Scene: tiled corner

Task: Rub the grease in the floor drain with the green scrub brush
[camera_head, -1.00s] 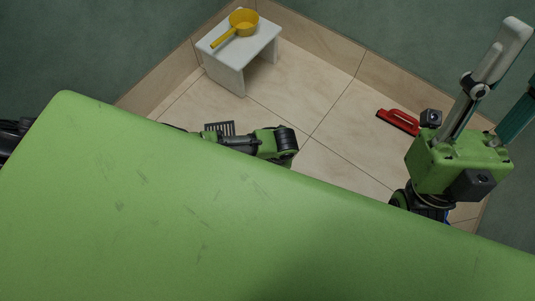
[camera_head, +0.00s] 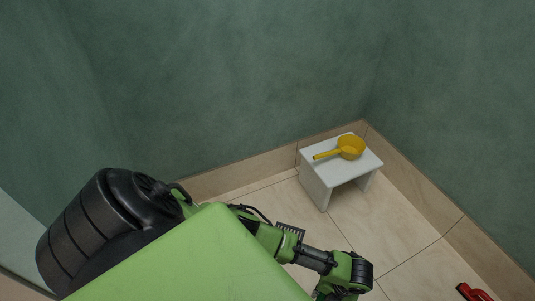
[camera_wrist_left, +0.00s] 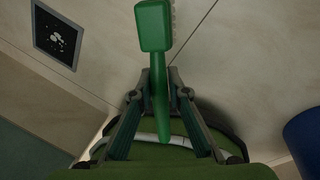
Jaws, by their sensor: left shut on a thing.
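The green scrub brush (camera_wrist_left: 153,27) is in the left wrist view, its head at the top and its handle running down between my fingers. My left gripper (camera_wrist_left: 159,92) is shut on this handle. The floor drain (camera_wrist_left: 57,36) is a dark square with a pale frame at the upper left, apart from the brush head in the picture. Whitish patches of grease (camera_wrist_left: 56,37) lie in it. In the head view the brush and left fingers are hidden. My right gripper is out of view.
A dark slotted grate (camera_head: 290,230) lies on the floor, partly hidden by my arm. A white stool (camera_head: 324,169) bears a yellow dipper (camera_head: 350,148). A red object (camera_head: 474,292) is cut off at bottom right. A blue object (camera_wrist_left: 304,140) stands at the right edge.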

